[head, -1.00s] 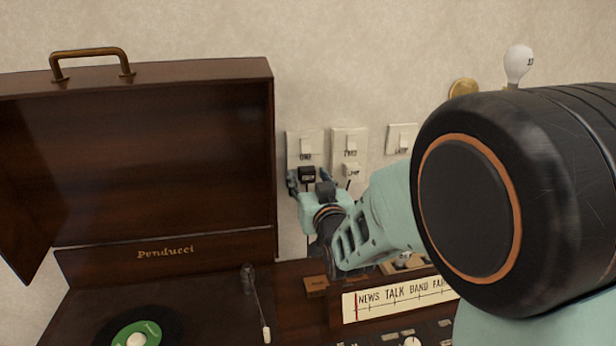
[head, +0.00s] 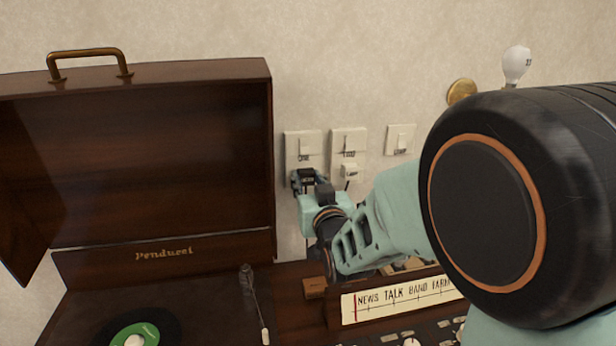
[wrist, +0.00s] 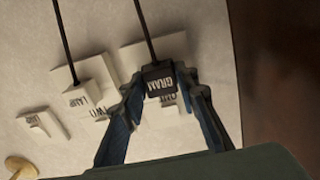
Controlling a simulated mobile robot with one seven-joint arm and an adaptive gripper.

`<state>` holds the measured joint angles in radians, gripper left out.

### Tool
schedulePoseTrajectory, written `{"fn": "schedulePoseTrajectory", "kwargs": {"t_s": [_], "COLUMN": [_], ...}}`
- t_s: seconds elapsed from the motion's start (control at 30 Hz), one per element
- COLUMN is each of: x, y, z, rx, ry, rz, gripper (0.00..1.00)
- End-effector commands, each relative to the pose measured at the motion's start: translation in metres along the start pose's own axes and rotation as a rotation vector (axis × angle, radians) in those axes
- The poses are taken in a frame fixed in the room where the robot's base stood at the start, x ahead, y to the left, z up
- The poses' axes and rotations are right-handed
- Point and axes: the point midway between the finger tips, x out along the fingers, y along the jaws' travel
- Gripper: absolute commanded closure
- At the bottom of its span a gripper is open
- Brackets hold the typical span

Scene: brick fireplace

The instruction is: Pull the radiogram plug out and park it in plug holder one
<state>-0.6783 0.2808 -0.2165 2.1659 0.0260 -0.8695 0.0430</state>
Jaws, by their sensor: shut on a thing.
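The black radiogram plug (wrist: 160,84), marked GRAM, is at the left wall socket (head: 303,147), marked ONE. My gripper (head: 307,182) is shut on it, with one finger on each side in the wrist view (wrist: 160,82). A dark cord runs from the plug. I cannot tell how far the plug sits in the socket. A small wooden block (head: 316,288) stands on the radiogram's deck below; its marking is too small to read, and I cannot tell if it is plug holder one.
A white lamp plug (head: 350,171) with its own cord is in the middle socket (head: 349,142), close beside my gripper. A third plate (head: 400,139) is further right. The radiogram's raised lid (head: 140,160) stands close on the left. The dial panel (head: 395,300) is below my arm.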

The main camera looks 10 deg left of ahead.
Motion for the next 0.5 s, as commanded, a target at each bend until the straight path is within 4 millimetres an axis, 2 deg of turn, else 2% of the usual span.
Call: {"fn": "schedulePoseTrajectory", "kwargs": {"t_s": [0.5], "x": [-0.021], "y": [0.000], "z": [0.001], "rx": [0.000], "ry": [0.000], "rz": [0.000], "gripper": [1.00]}}
